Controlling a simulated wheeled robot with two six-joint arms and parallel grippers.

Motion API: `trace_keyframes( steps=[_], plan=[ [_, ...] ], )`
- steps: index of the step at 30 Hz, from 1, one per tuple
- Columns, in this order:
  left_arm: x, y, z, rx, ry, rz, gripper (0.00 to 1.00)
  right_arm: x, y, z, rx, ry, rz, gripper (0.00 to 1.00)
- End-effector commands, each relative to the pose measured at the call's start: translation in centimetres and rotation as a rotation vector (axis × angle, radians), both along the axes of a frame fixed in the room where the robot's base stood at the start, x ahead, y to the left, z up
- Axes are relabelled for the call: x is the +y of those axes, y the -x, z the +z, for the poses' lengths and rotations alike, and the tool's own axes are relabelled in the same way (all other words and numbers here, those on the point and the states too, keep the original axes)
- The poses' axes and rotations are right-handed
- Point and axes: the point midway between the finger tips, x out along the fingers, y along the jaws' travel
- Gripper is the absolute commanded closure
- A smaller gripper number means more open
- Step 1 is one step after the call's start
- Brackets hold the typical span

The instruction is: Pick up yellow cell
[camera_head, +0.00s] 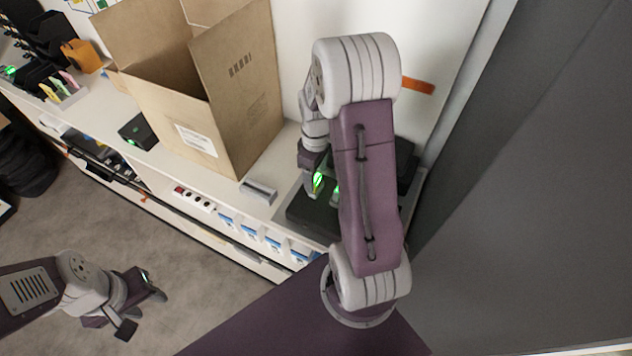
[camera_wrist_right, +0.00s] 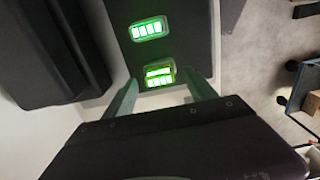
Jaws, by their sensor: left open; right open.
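In the right wrist view, a dark charger-like block has two green-lit slots, a far one (camera_wrist_right: 148,29) and a near one (camera_wrist_right: 160,83). A small yellow-green bar (camera_wrist_right: 158,71) shows at the near slot; whether it is the yellow cell is hard to tell. My right gripper (camera_wrist_right: 160,77) is open, its fingers on either side of the near slot; contact cannot be told. In the head view, my right gripper is over the dark block (camera_head: 305,216), partly hidden by my arm. My left gripper (camera_head: 143,311) is open and empty, off the counter's front above the floor.
An open cardboard box (camera_head: 240,90) stands on the white counter left of my right arm. A small grey block (camera_head: 259,192) lies by its front corner, and a black box (camera_head: 138,131) stands further left. A grey wall closes the right side.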

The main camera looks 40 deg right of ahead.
Motion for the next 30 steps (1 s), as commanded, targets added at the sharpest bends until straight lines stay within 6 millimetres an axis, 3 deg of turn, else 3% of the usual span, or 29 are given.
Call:
trace_keyframes(
  steps=[4,11,14,18,19,30],
  plan=[
    [0.0,0.0,0.3,0.0,0.0,0.0,0.58,0.1,0.1,-2.1,0.003,-0.001,0.0,0.35],
    [0.0,0.0,0.2,0.0,0.0,0.0,0.58,0.0,0.0,-2.5,0.0,0.001,0.0,0.35],
    [0.0,0.0,0.2,0.0,0.0,0.0,0.58,0.0,0.0,-2.5,0.0,0.001,0.0,0.57],
    [0.0,0.0,0.2,0.0,0.0,0.0,0.58,0.1,0.0,-2.5,0.0,0.0,0.0,0.96],
    [0.0,0.0,0.2,0.0,0.0,0.0,0.58,0.1,0.0,-2.5,-0.001,0.0,0.0,1.0],
    [0.0,0.0,0.2,0.0,0.0,0.0,0.58,0.0,-0.1,-2.0,-0.003,0.001,0.0,1.0]
  ],
)
